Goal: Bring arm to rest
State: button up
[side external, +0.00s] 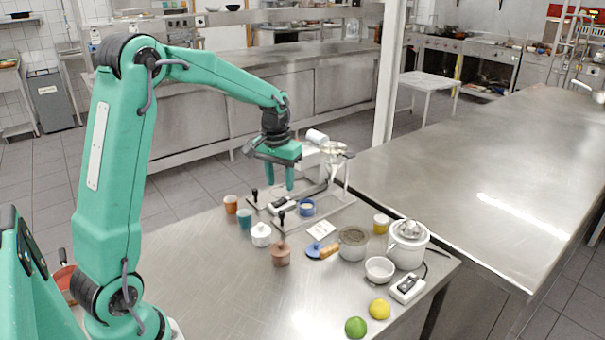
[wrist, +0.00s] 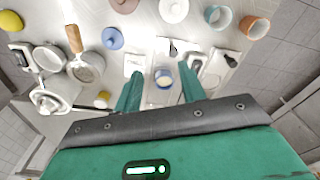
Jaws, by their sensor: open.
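My gripper (side external: 290,178) is raised above the far part of the steel table (side external: 210,290), pointing down. Its two green fingers are apart and nothing is between them. In the wrist view the open fingers (wrist: 160,90) flank a small blue cup with pale contents (wrist: 163,78), which lies below them. The same blue cup (side external: 306,208) stands on the table in the side view, a little below and right of the fingertips. My arm is bent, reaching out over the table.
A lime (side external: 356,327) and lemon (side external: 379,309) lie near the front. The table's left front is clear.

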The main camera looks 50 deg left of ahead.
jog(key=s+d+r+m+t, duration=0.2)
jog(key=s+d+r, duration=0.6)
jog(key=d, duration=0.1)
jog(key=s+d+m+t, duration=0.1)
jog(key=s+d, duration=0.2)
jog(key=s, duration=0.3)
jog(key=s+d+m+t, duration=0.1)
jog(key=s+d, duration=0.2)
jog(key=s, duration=0.3)
jog(key=shift+s+d+r+m+t, duration=0.25)
jog(key=shift+s+r+m+t, duration=0.05)
jog(key=shift+s+r+t, duration=0.1)
